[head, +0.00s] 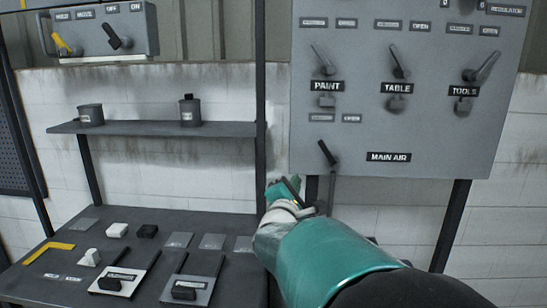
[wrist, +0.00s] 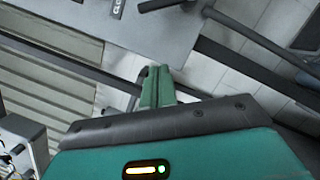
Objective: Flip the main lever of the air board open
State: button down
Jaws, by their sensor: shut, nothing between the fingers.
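The grey air board (head: 440,125) fills the upper right of the head view. The main lever (head: 327,153) has a black handle and sits at the board's lower left, beside the MAIN AIR label (head: 388,157). Its handle leans up and to the left. Two small plates above it are too small to read surely. My gripper (head: 288,184) is shut and empty, below and left of the lever handle and apparently apart from it. In the wrist view, the green fingers of my gripper (wrist: 158,75) are together, and the board's grey face (wrist: 85,15) shows at the top.
PAINT (head: 323,62), TABLE (head: 399,65) and TOOLS (head: 482,66) levers sit higher on the board. A dark shelf post (head: 260,100) stands just left of my gripper. The bench (head: 215,222) at lower left holds several small blocks and plates.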

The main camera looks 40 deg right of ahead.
aim_at(328, 154)
jog(key=d+r, duration=0.1)
jog(key=d, duration=0.2)
jog(key=w+d+r, duration=0.1)
jog(key=d, duration=0.3)
jog(key=w+d+r, duration=0.1)
jog(key=d, duration=0.3)
jog(key=shift+d+r, duration=0.25)
jog(key=shift+r, duration=0.1)
dwell(0.3)
